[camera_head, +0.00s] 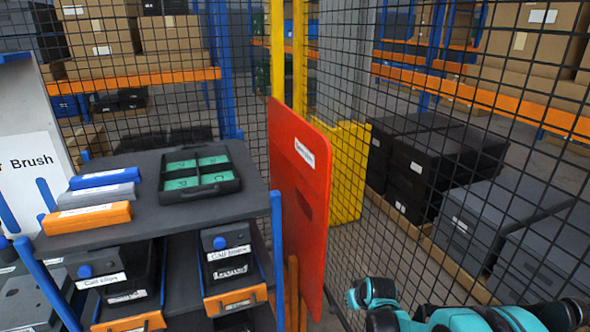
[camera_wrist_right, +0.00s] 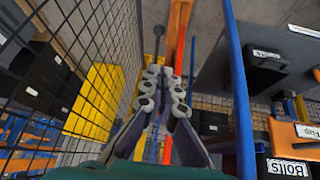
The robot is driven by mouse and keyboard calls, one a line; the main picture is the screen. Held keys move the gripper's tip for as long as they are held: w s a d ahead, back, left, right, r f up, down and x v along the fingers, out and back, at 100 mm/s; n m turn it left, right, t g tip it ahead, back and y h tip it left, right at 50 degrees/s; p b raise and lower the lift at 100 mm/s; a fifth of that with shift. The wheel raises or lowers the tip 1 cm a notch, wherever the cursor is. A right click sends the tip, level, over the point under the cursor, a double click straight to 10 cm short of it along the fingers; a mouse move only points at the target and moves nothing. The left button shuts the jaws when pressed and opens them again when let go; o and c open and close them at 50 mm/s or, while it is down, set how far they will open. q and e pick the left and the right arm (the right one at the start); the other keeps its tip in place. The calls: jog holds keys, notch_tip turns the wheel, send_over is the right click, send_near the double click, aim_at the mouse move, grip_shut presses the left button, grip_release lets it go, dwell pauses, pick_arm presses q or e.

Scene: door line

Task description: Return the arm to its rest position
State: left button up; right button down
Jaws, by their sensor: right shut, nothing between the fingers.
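My right arm (camera_head: 460,318) is teal and dark and comes in at the bottom right of the head view, in front of the wire mesh fence. Its fingers are not clear there. In the right wrist view my right gripper (camera_wrist_right: 165,75) is shut, its grey fingers close together with nothing held. An orange-red upright (camera_wrist_right: 178,35) shows beyond the fingertips; I cannot tell the distance to it. My left arm and left gripper are in neither view.
A red panel (camera_head: 300,170) stands upright between the shelf rack (camera_head: 225,215) on the left and the mesh fence (camera_head: 400,235) on the right. The rack bears a black tray (camera_head: 200,192) and labelled bins. A yellow barrier (camera_head: 350,170) stands behind the panel.

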jog(key=s+r+m, duration=0.1)
jog(key=s+r, duration=1.1)
jog(key=s, duration=0.1)
jog(key=s+r+m+h, duration=0.1)
jog(key=s, duration=1.1)
jog(key=shift+s+d+m+t, duration=0.15)
jog(key=shift+s+m+t, duration=0.25)
